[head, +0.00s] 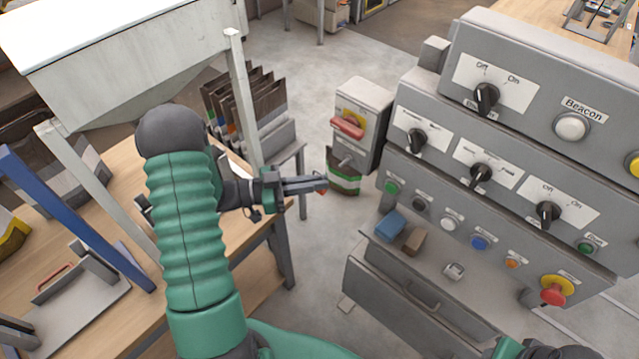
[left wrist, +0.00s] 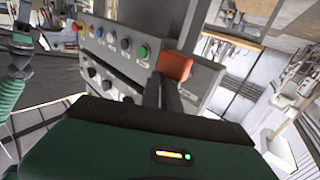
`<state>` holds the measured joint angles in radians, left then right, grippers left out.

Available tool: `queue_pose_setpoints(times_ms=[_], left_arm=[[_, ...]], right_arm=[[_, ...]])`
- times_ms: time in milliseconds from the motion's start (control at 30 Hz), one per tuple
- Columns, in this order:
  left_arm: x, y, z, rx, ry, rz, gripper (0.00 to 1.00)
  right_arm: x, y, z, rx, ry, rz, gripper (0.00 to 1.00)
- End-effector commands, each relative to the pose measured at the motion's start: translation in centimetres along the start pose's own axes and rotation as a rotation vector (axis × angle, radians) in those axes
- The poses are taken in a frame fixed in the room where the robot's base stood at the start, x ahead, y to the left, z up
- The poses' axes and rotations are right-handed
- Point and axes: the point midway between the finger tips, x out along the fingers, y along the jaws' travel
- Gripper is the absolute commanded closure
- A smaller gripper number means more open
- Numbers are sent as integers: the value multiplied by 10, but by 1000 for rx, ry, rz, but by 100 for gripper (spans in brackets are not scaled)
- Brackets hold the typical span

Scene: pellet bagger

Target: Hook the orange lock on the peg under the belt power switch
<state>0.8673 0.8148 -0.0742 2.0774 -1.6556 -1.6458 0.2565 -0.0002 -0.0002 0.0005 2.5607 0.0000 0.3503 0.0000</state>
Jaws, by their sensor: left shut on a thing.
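My left gripper (head: 318,184) is shut on the orange lock (left wrist: 175,67), which shows between the fingertips in the left wrist view. The belt power switch appears to be the red and yellow rotary handle (head: 348,126) on a grey box (head: 366,98), right of and beyond my gripper. A small light peg-like part (head: 346,161) shows below the handle. The lock looks apart from it. Only part of my right arm shows at the bottom right; its gripper is not seen.
A grey control panel (head: 440,107) with knobs and buttons stands right of the switch box. A blue block (head: 390,225) and a brown block (head: 414,241) lie on the ledge below. A wooden table (head: 240,238) is at left.

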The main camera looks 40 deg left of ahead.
Motion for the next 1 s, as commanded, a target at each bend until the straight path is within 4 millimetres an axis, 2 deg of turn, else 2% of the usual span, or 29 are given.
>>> queue_pose_setpoints(times_ms=[300,600,1000], left_arm=[[26,-6,-1,8,-4,4,100],[37,-27,4,3,1,2,100],[58,-44,9,6,-3,-5,100]], right_arm=[[7,0,1,1,1,0,60],[14,0,3,1,1,0,60],[22,0,5,1,1,0,60]])
